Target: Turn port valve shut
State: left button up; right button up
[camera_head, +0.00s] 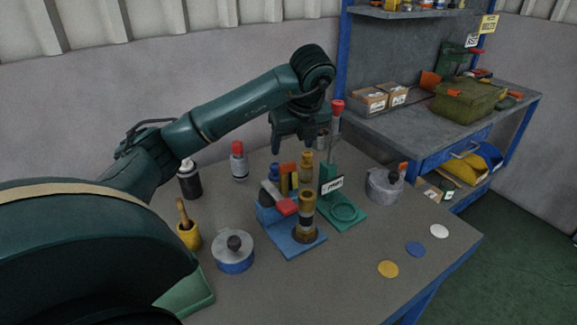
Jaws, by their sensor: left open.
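On the table stands a blue-based fixture (291,239) with brass posts and a red handle-like piece (286,207). Right behind it is a green-based stand (345,213) with a tall grey rod topped by a red knob (337,106). A small white label (332,185) sits between the two; its lettering is too small to read surely. I cannot tell for certain which part is the port valve. My left gripper (292,145) is open and empty, pointing down above the back of these fixtures, left of the red knob. My right gripper is out of view.
A blue-rimmed lidded pot (233,256) and a yellow cup (189,237) stand at left. A grey pot (384,187) stands at right. Bottles (239,162) stand behind. Flat discs (388,269) lie at front right, with bare tabletop around them. A blue workbench (432,132) stands beyond.

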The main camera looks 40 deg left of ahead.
aim_at(287, 163)
pick_arm(q)
jog(key=x, duration=0.7)
jog(key=shift+w+a+f+p, duration=0.1)
jog(key=shift+f+p, duration=0.25)
jog(key=shift+c, duration=0.3)
jog(key=c, duration=0.9)
